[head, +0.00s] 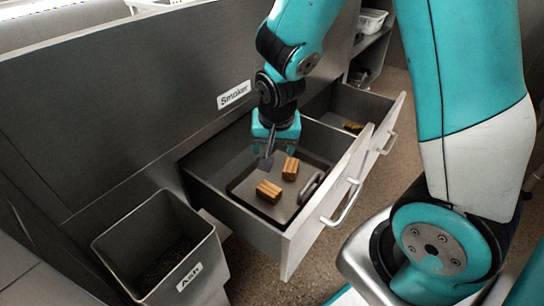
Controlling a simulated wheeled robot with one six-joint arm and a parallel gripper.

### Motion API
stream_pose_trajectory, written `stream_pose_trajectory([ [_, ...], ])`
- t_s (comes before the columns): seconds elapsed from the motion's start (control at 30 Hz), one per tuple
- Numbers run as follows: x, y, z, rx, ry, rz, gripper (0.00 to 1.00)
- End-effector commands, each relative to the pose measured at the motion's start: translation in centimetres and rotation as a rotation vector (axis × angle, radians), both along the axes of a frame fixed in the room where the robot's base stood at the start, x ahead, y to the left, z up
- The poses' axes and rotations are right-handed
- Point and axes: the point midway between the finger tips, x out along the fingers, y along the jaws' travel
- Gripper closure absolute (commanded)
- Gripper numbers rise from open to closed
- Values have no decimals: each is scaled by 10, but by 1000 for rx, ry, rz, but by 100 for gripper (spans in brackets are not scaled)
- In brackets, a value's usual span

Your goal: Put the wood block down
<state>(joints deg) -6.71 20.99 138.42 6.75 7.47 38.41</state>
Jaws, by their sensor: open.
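Two striped wood blocks lie in the open drawer (331,167) below the "Smoker" label. One wood block (269,191) lies toward the front left, and the other wood block (290,168) lies a little farther back and right. Both rest on a dark flat tray or lid (240,186) with a handle. My gripper (267,158) is open over the drawer, pointing down, just left of and above the farther block. Its jaws look empty. Whether a finger touches that block cannot be told.
An ash bin (162,240) stands at the lower left, beside the drawer. A second open drawer (374,123) on the right holds a small yellowish-brown item (353,127). A white basket (371,21) sits on a shelf behind. The drawer walls surround my gripper closely.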

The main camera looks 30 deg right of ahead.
Motion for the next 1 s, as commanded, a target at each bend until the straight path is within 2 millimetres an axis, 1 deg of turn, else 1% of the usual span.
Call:
stream_pose_trajectory([
  [0.03, -11, 25, 26, 50, 5, 121, 32],
  [0.07, -21, 40, 39, 81, 16, 204, 32],
  [0.1, -36, 58, 56, 118, 28, 321, 32],
  [0.17, -60, 83, 80, 165, 40, 501, 32],
  [0.2, -78, 97, 95, 190, 43, 620, 32],
  [0.3, -119, 120, 124, 231, 46, 888, 32],
  [0.4, -151, 132, 142, 248, 43, 1086, 32],
  [0.43, -158, 134, 145, 250, 44, 1127, 32],
  [0.5, -169, 134, 150, 252, 43, 1196, 32],
  [0.6, -175, 135, 153, 254, 45, 1231, 32],
  [0.97, -174, 135, 153, 254, 45, 1227, 32],
  [1.0, -174, 135, 152, 254, 44, 1226, 37],
])
